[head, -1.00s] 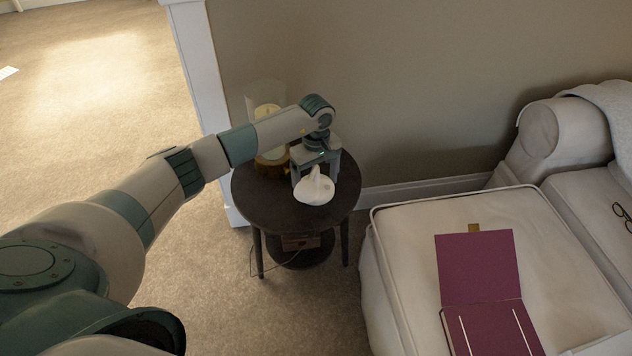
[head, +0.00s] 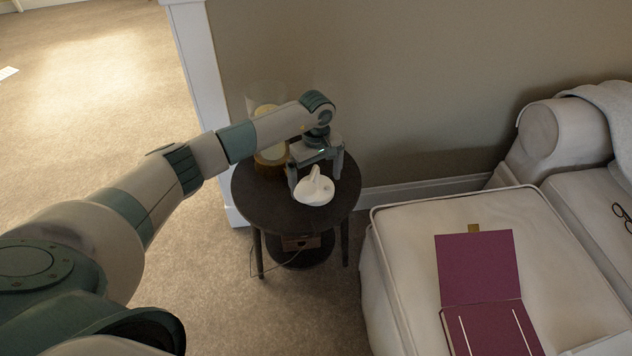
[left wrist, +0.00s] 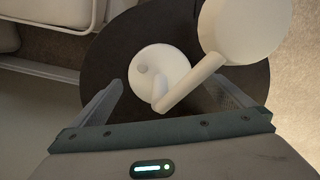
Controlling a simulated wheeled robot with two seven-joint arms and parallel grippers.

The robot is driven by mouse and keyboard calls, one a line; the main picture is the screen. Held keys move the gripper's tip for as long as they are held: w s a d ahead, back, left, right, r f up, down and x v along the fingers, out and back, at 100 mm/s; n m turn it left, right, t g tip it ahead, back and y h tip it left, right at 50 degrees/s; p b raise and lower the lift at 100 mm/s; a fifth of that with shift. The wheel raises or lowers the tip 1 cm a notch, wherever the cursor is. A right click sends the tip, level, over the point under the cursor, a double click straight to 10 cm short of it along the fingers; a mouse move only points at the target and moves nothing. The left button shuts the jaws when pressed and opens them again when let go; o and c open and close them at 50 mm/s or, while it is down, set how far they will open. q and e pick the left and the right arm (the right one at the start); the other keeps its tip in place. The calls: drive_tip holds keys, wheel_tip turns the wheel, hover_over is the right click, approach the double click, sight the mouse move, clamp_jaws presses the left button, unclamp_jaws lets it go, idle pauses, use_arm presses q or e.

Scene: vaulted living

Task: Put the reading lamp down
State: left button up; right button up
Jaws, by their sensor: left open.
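The white reading lamp (head: 314,190) stands on the dark round side table (head: 262,207), its base resting on the top. In the left wrist view the lamp's round base (left wrist: 152,66), its slanting arm and its round head (left wrist: 243,28) show over the dark tabletop (left wrist: 105,62). My left gripper (head: 316,178) is open, pointing down at the lamp, with one finger on each side. In the left wrist view the fingers of the gripper (left wrist: 167,88) are apart, with the lamp's arm between them. My right gripper is out of view.
An amber vessel with a clear upper part (head: 266,150) stands at the table's back left, partly behind my arm. A wall is behind the table. A cream upholstered seat (head: 400,235) with an open purple book (head: 478,268) is at the right. Carpet lies open at the left.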

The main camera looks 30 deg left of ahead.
use_arm(q)
wheel_tip(320, 180, up, 11)
drive_tip(key=shift+r, duration=0.1)
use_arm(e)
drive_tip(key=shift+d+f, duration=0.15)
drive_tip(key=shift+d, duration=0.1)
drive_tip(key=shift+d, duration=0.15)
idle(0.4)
use_arm(q)
drive_tip(key=shift+s, duration=0.1)
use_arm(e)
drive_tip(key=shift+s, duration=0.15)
